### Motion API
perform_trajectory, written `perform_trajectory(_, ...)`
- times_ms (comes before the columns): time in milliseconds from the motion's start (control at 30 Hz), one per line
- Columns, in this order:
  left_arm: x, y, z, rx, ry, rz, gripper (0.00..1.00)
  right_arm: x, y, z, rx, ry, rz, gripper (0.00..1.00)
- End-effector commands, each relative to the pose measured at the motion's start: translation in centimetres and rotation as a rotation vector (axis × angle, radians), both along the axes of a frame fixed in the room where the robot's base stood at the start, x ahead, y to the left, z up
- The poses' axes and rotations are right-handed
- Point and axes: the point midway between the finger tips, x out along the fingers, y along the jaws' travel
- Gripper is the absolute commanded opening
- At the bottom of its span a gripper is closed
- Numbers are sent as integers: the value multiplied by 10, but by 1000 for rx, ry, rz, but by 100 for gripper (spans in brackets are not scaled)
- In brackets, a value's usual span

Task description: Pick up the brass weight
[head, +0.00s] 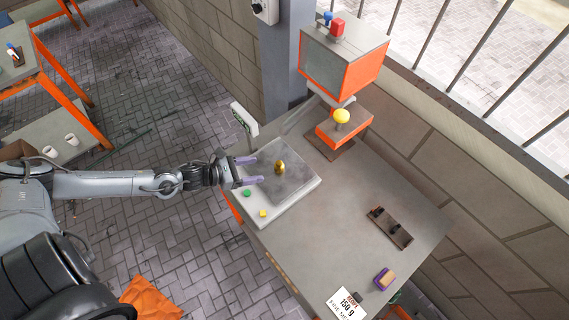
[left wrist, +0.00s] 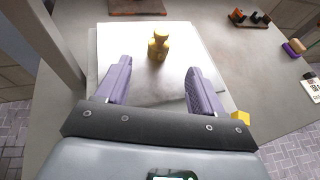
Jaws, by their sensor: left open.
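The brass weight (head: 279,167) stands upright on the metal plate of a scale (head: 295,190) at the left end of the table. It also shows in the left wrist view (left wrist: 158,46), ahead of the fingers and roughly in line with the gap between them. My left gripper (head: 253,170) is open and empty, with its purple fingers over the left part of the scale and pointing at the weight. The fingers show on both sides in the left wrist view (left wrist: 157,84), short of the weight. My right gripper is not in view.
The scale has a green button (head: 247,193) and a yellow button (head: 263,213). An orange and grey machine (head: 343,65) stands behind. A dark rack (head: 390,228), a purple and tan block (head: 384,279) and a "150 g" sign (head: 346,304) are at the right. The table's middle is clear.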

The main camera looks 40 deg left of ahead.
Motion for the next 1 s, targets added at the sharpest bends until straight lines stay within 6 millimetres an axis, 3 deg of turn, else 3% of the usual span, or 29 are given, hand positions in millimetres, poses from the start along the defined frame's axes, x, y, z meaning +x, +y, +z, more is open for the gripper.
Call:
perform_trajectory(200,22,-12,-10,-3,-3,2,68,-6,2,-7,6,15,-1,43)
perform_trajectory(467,32,-18,-14,-1,0,0,68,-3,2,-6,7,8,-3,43)
perform_trajectory(800,65,-34,-25,-5,-1,2,68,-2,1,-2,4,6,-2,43)
perform_trajectory(1000,74,-39,-30,-3,2,0,68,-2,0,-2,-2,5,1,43)
